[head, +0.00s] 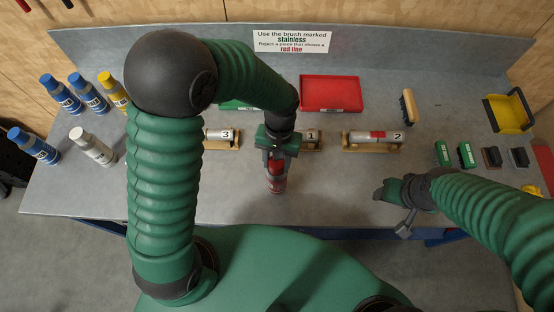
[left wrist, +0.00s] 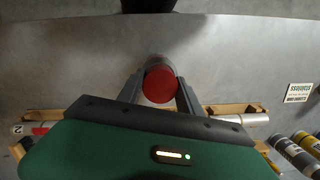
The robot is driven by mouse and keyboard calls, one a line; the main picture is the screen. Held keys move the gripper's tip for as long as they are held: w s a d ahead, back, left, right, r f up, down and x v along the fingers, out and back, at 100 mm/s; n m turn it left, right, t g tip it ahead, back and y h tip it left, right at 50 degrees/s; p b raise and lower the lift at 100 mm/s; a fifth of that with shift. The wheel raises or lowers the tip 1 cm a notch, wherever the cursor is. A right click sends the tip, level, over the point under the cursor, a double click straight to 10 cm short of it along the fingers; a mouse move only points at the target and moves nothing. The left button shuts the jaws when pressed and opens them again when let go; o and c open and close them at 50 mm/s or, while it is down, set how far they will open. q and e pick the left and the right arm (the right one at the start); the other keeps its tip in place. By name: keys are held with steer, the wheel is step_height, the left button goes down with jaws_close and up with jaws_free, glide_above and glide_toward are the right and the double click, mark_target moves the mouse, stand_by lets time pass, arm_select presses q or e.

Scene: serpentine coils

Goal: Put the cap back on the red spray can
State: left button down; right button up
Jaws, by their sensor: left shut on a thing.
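My left gripper (head: 275,158) points down near the front middle of the bench and is shut on a red cylindrical piece, seemingly the cap, whose round red top (left wrist: 160,85) sits between the fingers in the left wrist view. In the head view the red spray can (head: 277,185) shows just below the fingers, in line with them. A greyish part shows past the red top in the wrist view. I cannot tell whether cap and can touch. My right gripper (head: 388,192) is low over the bench's front edge at the right; its jaws are unclear.
Several blue, yellow and white cans (head: 92,147) stand at the left. Numbered metal cylinders on wooden stands (head: 372,138) line the middle. A red tray (head: 331,94), a brush (head: 409,107), small green boxes (head: 466,155) and a yellow bin (head: 508,113) lie behind and right.

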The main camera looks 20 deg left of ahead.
arm_select(q)
steer(key=shift+c, duration=1.2)
jaws_free()
step_height(320, 180, up, 8)
steer(key=p, duration=0.7)
steer(key=shift+f, duration=0.2)
jaws_close()
